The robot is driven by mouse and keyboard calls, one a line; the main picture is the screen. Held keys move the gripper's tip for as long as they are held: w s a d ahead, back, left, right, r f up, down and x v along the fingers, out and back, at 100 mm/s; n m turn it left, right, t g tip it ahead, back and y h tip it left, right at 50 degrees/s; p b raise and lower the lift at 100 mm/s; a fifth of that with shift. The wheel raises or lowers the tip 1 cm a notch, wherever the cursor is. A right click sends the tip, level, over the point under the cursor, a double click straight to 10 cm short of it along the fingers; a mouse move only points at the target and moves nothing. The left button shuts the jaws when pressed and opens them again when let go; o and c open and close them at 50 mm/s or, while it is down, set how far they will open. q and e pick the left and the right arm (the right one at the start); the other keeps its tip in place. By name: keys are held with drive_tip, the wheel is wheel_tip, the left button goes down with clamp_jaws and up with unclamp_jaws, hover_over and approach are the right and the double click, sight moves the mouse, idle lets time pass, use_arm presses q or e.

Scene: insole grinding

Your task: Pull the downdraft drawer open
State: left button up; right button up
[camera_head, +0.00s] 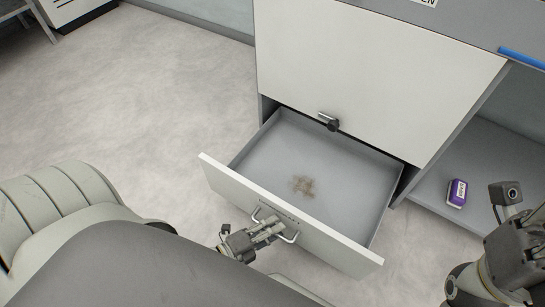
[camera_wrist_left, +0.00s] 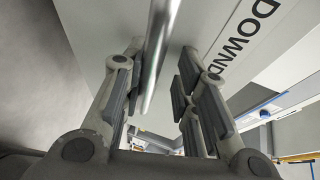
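The downdraft drawer (camera_head: 345,180) is pulled well out of the cabinet, with a patch of brown dust on its grey floor. Its white front has a metal bar handle (camera_head: 291,238), which also crosses the left wrist view (camera_wrist_left: 160,45). My left gripper (camera_head: 272,231) is at the handle. In the left wrist view my left gripper's fingers (camera_wrist_left: 158,92) stand parted on either side of the bar. The bar is close to the left finger, with a gap to the right one. My right arm shows at the right edge; its fingers cannot be made out.
The white cabinet panel (camera_head: 370,75) above the drawer has a dark knob (camera_head: 329,122). A purple and white box (camera_head: 456,193) sits on the open grey shelf (camera_head: 490,165) at right. A blue strip (camera_head: 522,58) lies on the worktop. The floor (camera_head: 150,100) at left is clear.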

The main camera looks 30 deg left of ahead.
sight(284, 209)
use_arm(q)
drive_tip(key=o, duration=1.2)
drive_tip(key=r, duration=0.5)
drive_tip(key=w+r, duration=0.1)
drive_tip(key=r, duration=0.2)
drive_tip(key=shift+r, duration=0.1)
drive_tip(key=shift+o, duration=0.7)
drive_tip(key=shift+s+a+r, duration=0.15)
drive_tip(key=shift+r, duration=0.6)
drive_tip(key=shift+s+r, duration=0.1)
drive_tip(key=shift+s, duration=0.05)
drive_tip(key=c, duration=0.4)
drive_tip(key=shift+f, duration=0.3)
drive_tip(key=c, duration=0.9)
